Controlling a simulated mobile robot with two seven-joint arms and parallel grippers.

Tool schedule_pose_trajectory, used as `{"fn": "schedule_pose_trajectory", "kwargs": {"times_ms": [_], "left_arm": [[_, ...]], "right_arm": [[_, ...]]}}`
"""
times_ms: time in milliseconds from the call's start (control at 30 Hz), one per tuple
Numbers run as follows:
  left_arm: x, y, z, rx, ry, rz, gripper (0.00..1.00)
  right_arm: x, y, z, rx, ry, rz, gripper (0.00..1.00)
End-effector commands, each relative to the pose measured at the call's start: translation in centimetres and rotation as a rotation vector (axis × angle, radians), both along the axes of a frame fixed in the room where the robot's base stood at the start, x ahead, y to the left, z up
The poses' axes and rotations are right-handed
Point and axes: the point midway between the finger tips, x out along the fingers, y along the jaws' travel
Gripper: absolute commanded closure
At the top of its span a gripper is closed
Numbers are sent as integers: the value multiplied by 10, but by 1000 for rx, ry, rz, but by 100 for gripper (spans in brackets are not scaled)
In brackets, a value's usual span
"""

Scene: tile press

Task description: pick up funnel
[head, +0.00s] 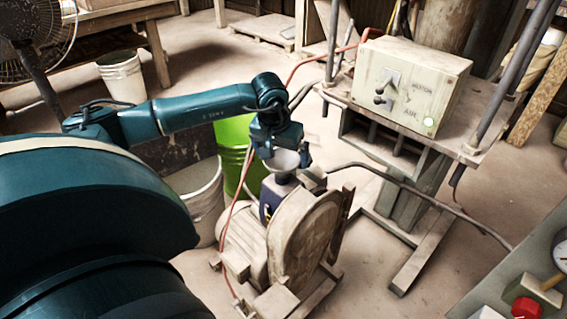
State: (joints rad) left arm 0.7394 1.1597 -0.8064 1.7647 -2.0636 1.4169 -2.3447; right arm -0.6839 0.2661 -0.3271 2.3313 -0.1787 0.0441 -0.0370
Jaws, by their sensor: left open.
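The funnel (284,164) is a small grey-white cone with a wide mouth. It sits upright on top of the dusty machine (318,234) in the middle of the head view, above a dark blue neck. My left gripper (285,157) hangs over the funnel from the left arm, pointing down. Its jaws are open, with fingers near the funnel's rim on either side. I cannot tell whether they touch the rim. The gripper hides part of the funnel's far side. My right gripper is not in view.
A green drum (232,138) and a grey bin (200,205) stand left of the machine. A control box (410,82) with switches sits on a stand at the right. Red and black hoses run close to the arm. Bare floor lies between machine and stand.

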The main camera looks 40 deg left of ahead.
Motion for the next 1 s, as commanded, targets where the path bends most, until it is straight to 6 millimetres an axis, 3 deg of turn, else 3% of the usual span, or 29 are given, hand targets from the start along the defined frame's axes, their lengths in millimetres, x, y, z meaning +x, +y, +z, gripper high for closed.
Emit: {"fn": "schedule_pose_trajectory", "kwargs": {"times_ms": [500,833,1000], "left_arm": [[16,10,-57,-3,0,0,0],[18,10,-61,-3,-1,-1,1],[18,10,-60,-2,-1,-1,15]], "right_arm": [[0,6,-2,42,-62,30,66],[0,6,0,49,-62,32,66],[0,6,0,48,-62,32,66]]}}
